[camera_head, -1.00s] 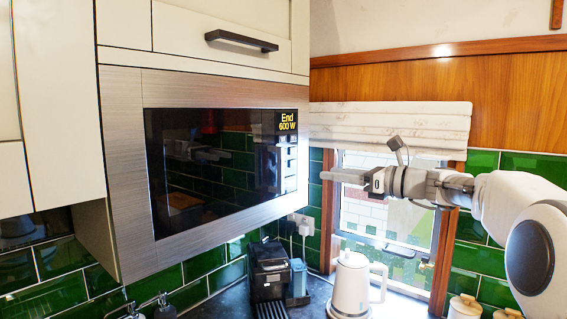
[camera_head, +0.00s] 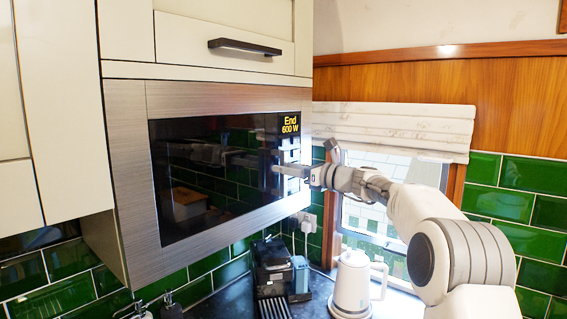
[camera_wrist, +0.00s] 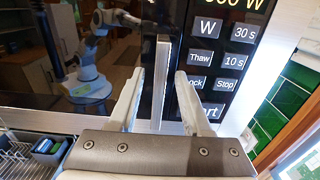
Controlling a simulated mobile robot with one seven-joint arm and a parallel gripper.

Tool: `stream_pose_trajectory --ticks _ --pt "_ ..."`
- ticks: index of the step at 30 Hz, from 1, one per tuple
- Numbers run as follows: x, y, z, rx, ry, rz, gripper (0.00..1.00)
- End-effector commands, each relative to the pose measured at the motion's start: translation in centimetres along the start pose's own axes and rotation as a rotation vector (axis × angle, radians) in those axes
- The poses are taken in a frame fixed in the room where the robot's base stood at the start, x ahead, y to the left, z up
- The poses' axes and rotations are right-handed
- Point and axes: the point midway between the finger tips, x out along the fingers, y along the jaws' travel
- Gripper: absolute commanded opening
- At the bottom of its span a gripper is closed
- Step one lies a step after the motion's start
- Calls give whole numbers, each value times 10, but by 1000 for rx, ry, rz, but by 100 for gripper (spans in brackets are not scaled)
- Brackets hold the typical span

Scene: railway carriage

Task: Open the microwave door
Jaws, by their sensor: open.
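The microwave (camera_head: 128,180) is built in below the white cabinet, with a steel frame and a dark glass door (camera_head: 215,200). The door is shut. In the wrist view, the door handle (camera_wrist: 161,85) is an upright silver bar beside the button panel (camera_wrist: 215,60). My gripper (camera_head: 284,170) is at the right part of the microwave front. In the wrist view, my gripper (camera_wrist: 160,78) is open, with one finger on each side of the handle and visible gaps between. I cannot tell how far the handle reaches between the fingers.
Below stand a black coffee machine (camera_head: 270,270) and a white kettle (camera_head: 352,285) on the dark counter. A window (camera_head: 385,215) with a white blind (camera_head: 395,128) is to the right. A cabinet handle (camera_head: 245,47) juts out above the microwave.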

Motion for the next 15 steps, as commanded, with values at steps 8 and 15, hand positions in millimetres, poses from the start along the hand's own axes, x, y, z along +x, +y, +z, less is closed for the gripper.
stream_pose_trajectory --ticks 8,15 --pt "14 0 0 -1 0 -1 49" --pt "14 0 0 -1 0 -1 42"
